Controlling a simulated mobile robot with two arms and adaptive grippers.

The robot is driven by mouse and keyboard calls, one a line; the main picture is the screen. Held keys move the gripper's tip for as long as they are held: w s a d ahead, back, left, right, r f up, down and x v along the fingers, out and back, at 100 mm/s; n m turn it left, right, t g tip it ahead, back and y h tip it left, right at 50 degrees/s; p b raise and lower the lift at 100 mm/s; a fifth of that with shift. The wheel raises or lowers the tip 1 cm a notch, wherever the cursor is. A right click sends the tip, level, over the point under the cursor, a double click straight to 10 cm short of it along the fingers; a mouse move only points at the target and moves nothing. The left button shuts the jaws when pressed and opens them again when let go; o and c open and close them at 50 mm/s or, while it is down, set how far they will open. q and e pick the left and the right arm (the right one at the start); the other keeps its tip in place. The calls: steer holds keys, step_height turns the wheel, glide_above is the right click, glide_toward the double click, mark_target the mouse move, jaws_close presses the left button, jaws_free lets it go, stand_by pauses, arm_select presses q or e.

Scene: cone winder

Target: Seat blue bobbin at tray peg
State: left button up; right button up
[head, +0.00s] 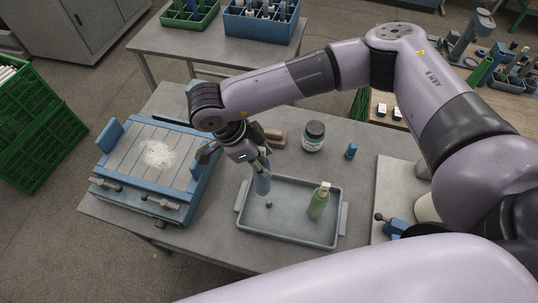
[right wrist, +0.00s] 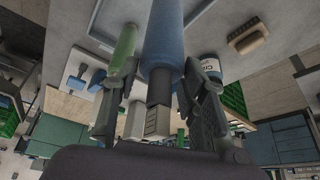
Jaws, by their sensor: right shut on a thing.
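The blue bobbin (head: 263,181) is held in my right gripper (head: 256,157), nearly upright with a slight tilt, over the left part of the grey tray (head: 290,239). A short dark peg (head: 269,205) stands on the tray floor just below the bobbin's lower end. They look apart, though the exact gap is hard to judge. In the right wrist view, the blue bobbin (right wrist: 166,38) runs between the two fingers of the right gripper (right wrist: 162,75). A green bobbin (head: 317,205) stands in the tray's right half. My left gripper is out of view.
A blue-framed board with pale powder (head: 157,155) lies left of the tray. Behind the tray are a dark jar (head: 313,136), a brush (head: 275,138) and a small blue piece (head: 351,151). A pale plate with a blue-handled fixture (head: 393,226) is at right.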

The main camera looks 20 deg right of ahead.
steer(key=m, duration=0.1)
steer(key=m+g+p, duration=0.1)
steer(key=d+m, duration=0.1)
steer(key=m, duration=0.1)
steer(key=shift+s+d+f+g+y, duration=0.1)
steer(key=shift+s+f+g+y, duration=0.15)
steer(key=shift+s+g+y, duration=0.1)
steer(key=shift+s+d+f+m+g+p, duration=0.15)
steer(key=shift+f+m+g+p, duration=0.1)
steer(key=shift+m+p, duration=0.25)
steer(key=shift+s+f+m, duration=0.1)
steer(key=shift+f+m, duration=0.2)
steer(key=shift+m, duration=0.2)
steer(key=shift+f+b, duration=0.8)
steer(key=shift+f, duration=1)
arm_select(q)
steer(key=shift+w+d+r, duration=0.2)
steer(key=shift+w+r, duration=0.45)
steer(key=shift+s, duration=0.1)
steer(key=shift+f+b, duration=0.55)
steer(key=shift+b, duration=0.1)
arm_select(e)
steer(key=shift+d, duration=0.1)
